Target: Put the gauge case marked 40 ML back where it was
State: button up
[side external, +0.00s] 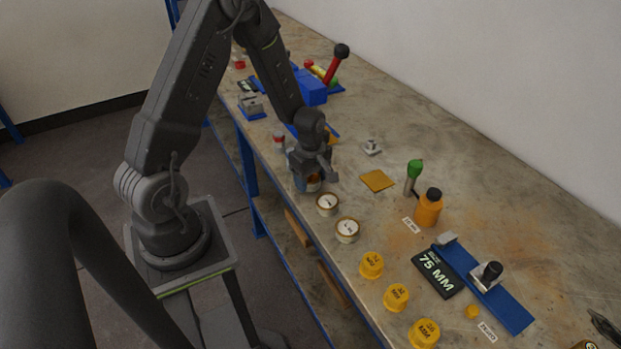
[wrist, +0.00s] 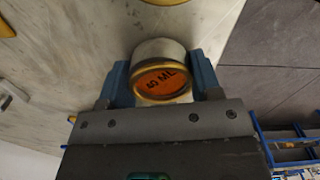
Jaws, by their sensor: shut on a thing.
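The gauge case marked 40 ML (wrist: 163,82) is a short round case with a pale side, a brass rim and an orange face with dark lettering. It sits between the two blue fingers of my gripper (wrist: 162,88), which is shut on it. In the side external view my gripper (side external: 312,178) points down near the bench's front edge, with the case (side external: 313,185) mostly hidden under it. I cannot tell whether the case touches the bench. Two white-faced round gauges (side external: 327,204) (side external: 347,229) stand in a row just nearer the camera.
Several yellow caps (side external: 371,264) continue the row along the front edge of the bench (side external: 345,130). A yellow square plate (side external: 377,180), an orange bottle (side external: 428,209), a green-topped tool (side external: 414,170) and a black 75 MM sign (side external: 434,273) beside a blue plate (side external: 510,310) lie right.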

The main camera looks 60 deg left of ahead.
aim_at(311, 177)
jog(key=shift+f, duration=0.2)
jog(key=shift+f, duration=0.1)
jog(key=o, duration=1.1)
notch_tip(311, 177, up, 12)
jog(key=s+d+r+m+t, duration=0.5)
jog(key=s+d+r+m, duration=0.9)
jog(key=m, duration=0.6)
jog(key=shift+d+r+t, duration=0.3)
jog(key=shift+d+r, duration=0.65)
jog(key=shift+r, duration=0.85)
